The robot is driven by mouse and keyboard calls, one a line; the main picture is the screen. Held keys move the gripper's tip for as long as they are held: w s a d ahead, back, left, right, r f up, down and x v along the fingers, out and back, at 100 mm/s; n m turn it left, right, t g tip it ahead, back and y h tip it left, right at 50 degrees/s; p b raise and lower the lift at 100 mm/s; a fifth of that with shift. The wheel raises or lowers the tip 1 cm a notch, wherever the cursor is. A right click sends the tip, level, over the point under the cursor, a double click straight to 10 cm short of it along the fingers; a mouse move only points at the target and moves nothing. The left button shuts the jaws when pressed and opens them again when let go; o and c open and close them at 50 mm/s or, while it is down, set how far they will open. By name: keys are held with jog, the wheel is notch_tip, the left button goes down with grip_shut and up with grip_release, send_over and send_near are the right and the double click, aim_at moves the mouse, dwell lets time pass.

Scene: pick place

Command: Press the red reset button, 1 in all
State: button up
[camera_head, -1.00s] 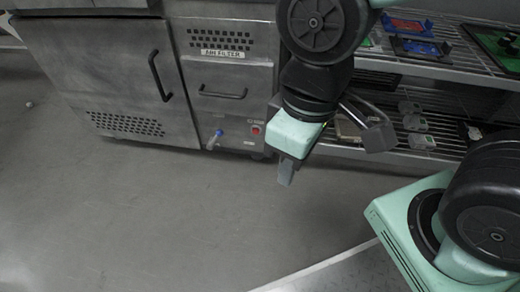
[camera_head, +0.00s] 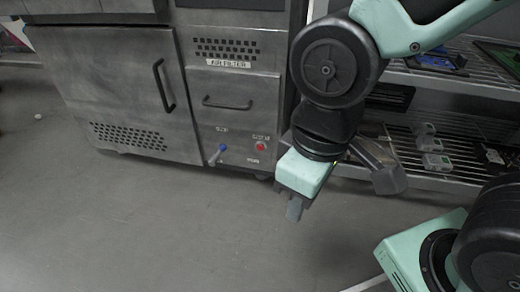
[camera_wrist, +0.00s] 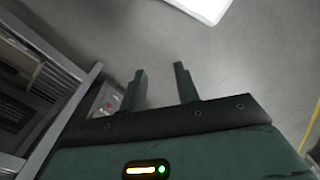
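The red button (camera_head: 261,146) is on the lower front panel of a grey metal cabinet (camera_head: 235,115), under a small label, in the head view. In the wrist view a small red spot on a grey panel, which looks like the same button (camera_wrist: 109,106), shows just left of my left finger. My gripper (camera_head: 294,208) points down in front of the cabinet, below and to the right of the button, apart from it. In the wrist view my gripper (camera_wrist: 161,80) has its two fingers spread, with only floor between them.
A blue-topped lever (camera_head: 219,152) sits left of the button on the same panel. A drawer handle (camera_head: 228,104) is above. Wire shelves (camera_head: 440,85) with small parts stand at the right, behind my arm. The grey floor (camera_head: 150,225) in front is clear.

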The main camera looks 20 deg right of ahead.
grip_shut()
dwell(1.5)
